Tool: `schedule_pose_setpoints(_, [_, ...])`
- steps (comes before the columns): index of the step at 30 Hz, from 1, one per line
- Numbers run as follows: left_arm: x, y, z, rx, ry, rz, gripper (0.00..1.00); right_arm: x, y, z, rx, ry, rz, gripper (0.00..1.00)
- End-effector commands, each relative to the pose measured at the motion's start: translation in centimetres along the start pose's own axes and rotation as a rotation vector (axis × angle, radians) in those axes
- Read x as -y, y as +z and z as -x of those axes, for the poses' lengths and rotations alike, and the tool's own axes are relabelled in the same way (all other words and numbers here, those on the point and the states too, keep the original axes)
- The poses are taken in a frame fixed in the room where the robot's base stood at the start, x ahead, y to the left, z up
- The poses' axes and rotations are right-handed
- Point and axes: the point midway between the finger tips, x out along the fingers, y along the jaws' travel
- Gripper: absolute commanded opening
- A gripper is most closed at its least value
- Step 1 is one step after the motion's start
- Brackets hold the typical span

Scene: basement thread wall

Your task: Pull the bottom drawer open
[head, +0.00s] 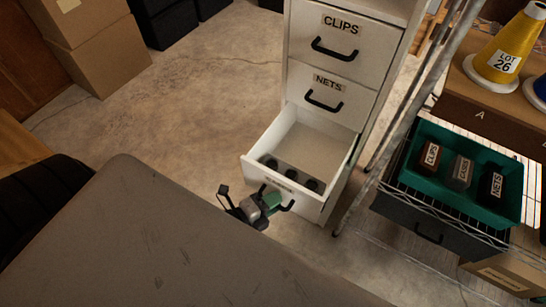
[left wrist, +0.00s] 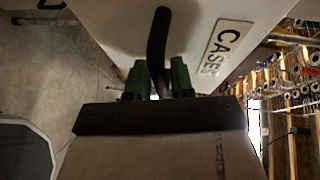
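The bottom drawer (head: 262,177) of the white cabinet stands pulled out, with its inside showing from above. Several dark round items (head: 290,174) lie near its front. Its front carries a label reading CASES (left wrist: 226,47) in the left wrist view. Its dark curved handle (left wrist: 158,40) runs between the green fingers of my left gripper (left wrist: 158,80). The fingers sit close against the handle on both sides and look shut on it. In the head view my left gripper (head: 268,203) is at the drawer front and covers part of the handle. My right gripper is in neither view.
Above are the closed CLIPS drawer (head: 370,45) and NETS drawer (head: 345,85). A wire rack with a teal tray (head: 412,185) of labelled boxes stands close on the right. Cardboard boxes (head: 95,50) stand at upper left. Concrete floor (head: 190,100) left of the cabinet is clear.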

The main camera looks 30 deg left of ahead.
Motion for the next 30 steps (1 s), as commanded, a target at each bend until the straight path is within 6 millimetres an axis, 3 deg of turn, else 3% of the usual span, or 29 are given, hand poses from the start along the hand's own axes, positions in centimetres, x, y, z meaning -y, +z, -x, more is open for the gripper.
schedule_pose_setpoints(5, [-0.1, 0.0, 1.1, 0.0, 0.001, 0.0, 0.23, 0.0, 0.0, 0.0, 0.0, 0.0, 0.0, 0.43])
schedule_pose_setpoints(18, [-0.1, 0.0, 9.3, 0.001, 0.003, 0.001, 0.23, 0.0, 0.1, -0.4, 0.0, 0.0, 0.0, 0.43])
schedule_pose_setpoints(23, [-0.1, 0.0, 10.6, 0.0, 0.001, 0.0, 0.23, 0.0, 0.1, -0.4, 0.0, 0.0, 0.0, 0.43])
schedule_pose_setpoints(30, [0.0, 0.0, 10.8, 0.0, 0.0, 0.0, 0.23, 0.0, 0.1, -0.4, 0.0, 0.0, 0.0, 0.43])
